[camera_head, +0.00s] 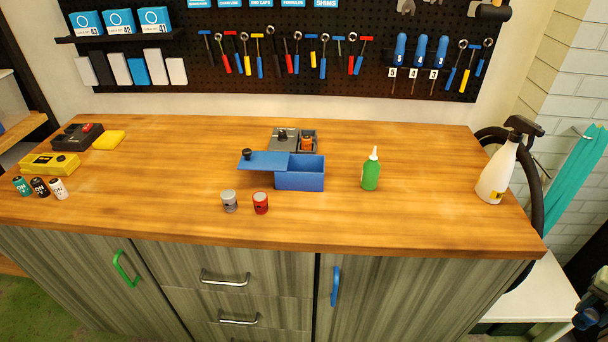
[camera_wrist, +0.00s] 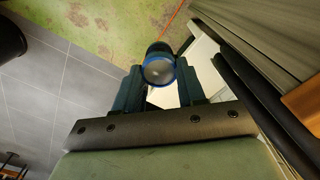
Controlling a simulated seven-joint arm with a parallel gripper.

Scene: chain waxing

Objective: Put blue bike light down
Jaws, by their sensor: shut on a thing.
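In the wrist view, the blue bike light (camera_wrist: 158,71) shows a round, glassy lens with a blue rim and a dark body. My gripper (camera_wrist: 159,85) is shut on it, one dark teal finger on each side. The light is held in the air, with floor and a pale surface behind it. The fingers hide part of its body. In the head view, the light cannot be made out; a dark blue shape at the lower right edge may be part of my gripper.
The wooden worktop (camera_head: 430,215) holds a blue box (camera_head: 299,178) with its lid aside, two small cans, a green bottle (camera_head: 371,172), a white spray bottle (camera_head: 495,175) and yellow cases at left. Its front middle-right is clear. A low white bench (camera_head: 530,295) stands at right.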

